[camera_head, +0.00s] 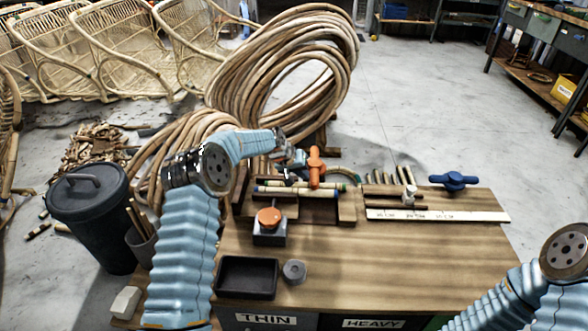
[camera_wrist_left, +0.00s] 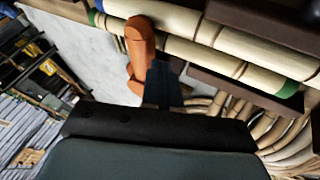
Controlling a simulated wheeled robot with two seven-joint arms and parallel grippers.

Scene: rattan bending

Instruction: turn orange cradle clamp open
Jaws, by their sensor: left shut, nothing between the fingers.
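The orange cradle clamp (camera_head: 315,167) stands upright at the cradle (camera_head: 322,209) near the back of the bench. Its orange handle (camera_wrist_left: 138,45) also shows in the left wrist view, beside the pale rattan poles (camera_wrist_left: 215,60) with blue and green ends. The poles (camera_head: 270,184) lie along the cradle in the head view. My left gripper (camera_head: 298,160) is just left of the clamp, and its fingers (camera_wrist_left: 162,80) look shut and empty. They appear close beside the handle; whether they touch it I cannot tell. My right gripper is out of view; only my right arm shows at lower right.
An orange knob (camera_head: 269,217) on a grey block, a black tray (camera_head: 247,294) and a grey round piece (camera_head: 294,270) sit in front of the cradle. A blue handle (camera_head: 453,181) and a ruler (camera_head: 437,215) lie at right. Large rattan coils (camera_head: 232,70) stand behind. The front right bench is clear.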

